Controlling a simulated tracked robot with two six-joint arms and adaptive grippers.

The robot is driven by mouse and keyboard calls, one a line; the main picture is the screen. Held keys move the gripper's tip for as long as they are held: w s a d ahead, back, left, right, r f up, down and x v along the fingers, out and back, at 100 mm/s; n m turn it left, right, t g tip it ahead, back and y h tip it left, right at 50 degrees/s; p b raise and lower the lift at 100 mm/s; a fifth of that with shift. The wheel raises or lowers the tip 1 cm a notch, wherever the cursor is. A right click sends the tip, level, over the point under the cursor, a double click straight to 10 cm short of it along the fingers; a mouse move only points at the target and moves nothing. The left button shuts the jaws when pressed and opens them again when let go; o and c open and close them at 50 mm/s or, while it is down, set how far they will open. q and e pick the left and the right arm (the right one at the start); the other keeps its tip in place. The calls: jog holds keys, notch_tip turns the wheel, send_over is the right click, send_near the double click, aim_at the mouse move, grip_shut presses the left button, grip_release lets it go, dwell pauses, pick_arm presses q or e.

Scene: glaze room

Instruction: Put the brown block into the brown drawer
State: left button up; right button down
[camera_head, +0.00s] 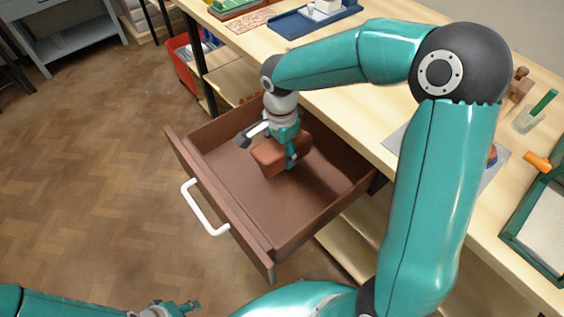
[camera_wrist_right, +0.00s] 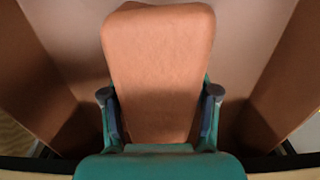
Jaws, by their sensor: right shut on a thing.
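The brown drawer (camera_head: 236,202) is pulled out from under the table and has a white handle (camera_head: 205,208). My right gripper (camera_head: 280,153) is inside the drawer's outline, shut on the brown block (camera_head: 268,157). The block also fills the middle of the right wrist view (camera_wrist_right: 158,65), between the two fingers (camera_wrist_right: 160,115), with the drawer walls on both sides. I cannot tell whether the block touches the drawer floor. My left gripper (camera_head: 172,307) is at the bottom left, over the floor, partly cut off; its finger state is unclear.
The wooden table (camera_head: 340,107) runs along the right, with a blue tray (camera_head: 314,20) at the back. A green-framed tray (camera_head: 540,235) and an orange object (camera_head: 537,162) lie at the right. A red crate (camera_head: 186,65) stands beyond the drawer. The floor in front is clear.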

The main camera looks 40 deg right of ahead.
aim_at(281, 162)
jog(key=shift+f, duration=2.35)
jog(key=shift+f+b, duration=0.1)
jog(key=shift+b, duration=0.25)
jog(key=shift+c, duration=1.4)
grip_release()
jog(key=shift+r, duration=0.2)
notch_tip(281, 162, up, 11)
jog(key=shift+f+p, duration=0.1)
jog(key=shift+p, duration=0.7)
jog(key=shift+r, duration=0.5)
jog(key=shift+s+f, duration=0.1)
